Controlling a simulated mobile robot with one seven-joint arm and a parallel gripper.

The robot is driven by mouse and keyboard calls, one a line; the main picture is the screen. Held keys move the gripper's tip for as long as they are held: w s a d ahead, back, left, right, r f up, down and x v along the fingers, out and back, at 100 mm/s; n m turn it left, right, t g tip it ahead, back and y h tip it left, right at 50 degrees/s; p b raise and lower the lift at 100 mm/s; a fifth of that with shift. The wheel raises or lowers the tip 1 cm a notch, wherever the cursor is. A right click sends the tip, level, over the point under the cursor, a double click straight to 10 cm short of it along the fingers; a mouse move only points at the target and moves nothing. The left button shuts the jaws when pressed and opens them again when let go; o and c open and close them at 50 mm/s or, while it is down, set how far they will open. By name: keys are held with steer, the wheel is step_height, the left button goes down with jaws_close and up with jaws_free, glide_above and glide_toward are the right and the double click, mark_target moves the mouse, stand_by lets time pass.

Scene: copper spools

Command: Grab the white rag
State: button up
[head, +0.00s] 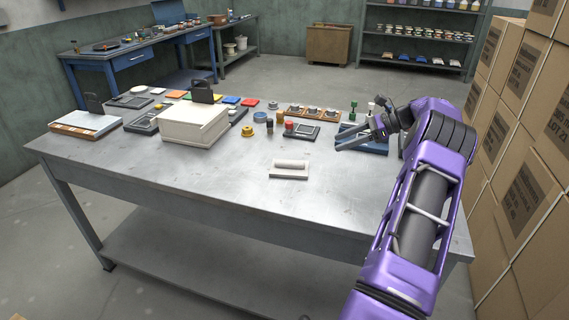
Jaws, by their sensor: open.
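A small white cloth-like piece, which looks like the white rag (289,170), lies on the bare front middle of the metal table (215,180). It is flat with a raised roll across its top. My gripper (343,140) is open and points left, at the right side of the table above a blue tray (376,149). It is to the right of the rag and farther back, apart from it. No rag is between the fingers. The gripper and arm hide part of the blue tray.
A white box (193,125), a yellow roll (247,131), a dark device with a red knob (301,131) and a wooden rack (311,113) stand behind the rag. Stacked cartons (520,130) line the right side. The table's front is clear around the rag.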

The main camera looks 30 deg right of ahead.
mark_target(290, 161)
steer(key=b+x, duration=0.1)
steer(key=x, duration=0.7)
steer(key=b+x, duration=0.1)
steer(key=x, duration=0.7)
steer(key=shift+s+a+f, duration=0.1)
steer(key=shift+a, duration=0.3)
jaws_close()
